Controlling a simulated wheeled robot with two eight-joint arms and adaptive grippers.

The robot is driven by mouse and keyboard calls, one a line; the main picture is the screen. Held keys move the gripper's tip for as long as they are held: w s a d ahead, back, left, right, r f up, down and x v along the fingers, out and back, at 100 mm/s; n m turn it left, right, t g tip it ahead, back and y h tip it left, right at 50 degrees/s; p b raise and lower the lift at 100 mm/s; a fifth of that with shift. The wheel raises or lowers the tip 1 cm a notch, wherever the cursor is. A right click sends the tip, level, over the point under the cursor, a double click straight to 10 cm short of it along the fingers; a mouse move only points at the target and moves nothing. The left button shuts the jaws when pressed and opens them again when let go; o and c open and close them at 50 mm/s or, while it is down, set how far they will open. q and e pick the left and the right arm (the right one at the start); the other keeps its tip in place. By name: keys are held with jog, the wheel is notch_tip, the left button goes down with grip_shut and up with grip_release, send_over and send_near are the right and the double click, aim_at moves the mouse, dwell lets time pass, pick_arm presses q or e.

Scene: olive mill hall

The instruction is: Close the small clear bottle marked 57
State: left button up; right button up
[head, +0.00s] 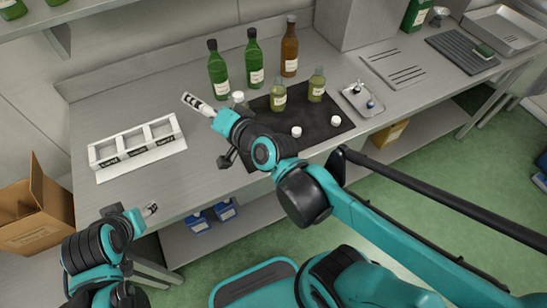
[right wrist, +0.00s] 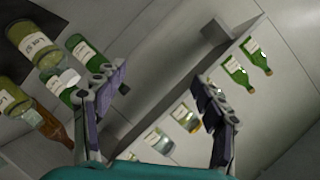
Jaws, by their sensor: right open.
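Two small open-necked bottles with yellow-green contents, a left one (head: 278,97) and a right one (head: 316,86), stand upright on the dark mat (head: 318,132). A third small bottle (head: 238,97) with a white top is partly hidden behind my right arm. I cannot read 57 on any label. Two white caps, one nearer (head: 296,132) and one further right (head: 336,121), lie on the mat. My right gripper (head: 196,104) is open and empty, left of the bottles; its spread fingers (right wrist: 160,82) show in the right wrist view. My left gripper (head: 150,210) is by the counter's front edge; its opening is unclear.
Green bottles (head: 218,72) and a brown bottle (head: 290,48) stand behind the mat. A white three-bay rack (head: 137,162) is at the left. A small metal tray (head: 362,108) sits right of the mat. Bare counter lies between rack and mat.

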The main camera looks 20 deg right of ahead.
jog(key=s+d+f+n+g+h, duration=0.5)
jog(key=s+d+f+n+g, duration=0.2)
jog(key=s+d+f, duration=0.4)
jog(key=s+d+n, duration=0.1)
jog(key=s, duration=0.1)
jog(key=shift+s+f, duration=0.3)
jog(key=shift+f, duration=0.05)
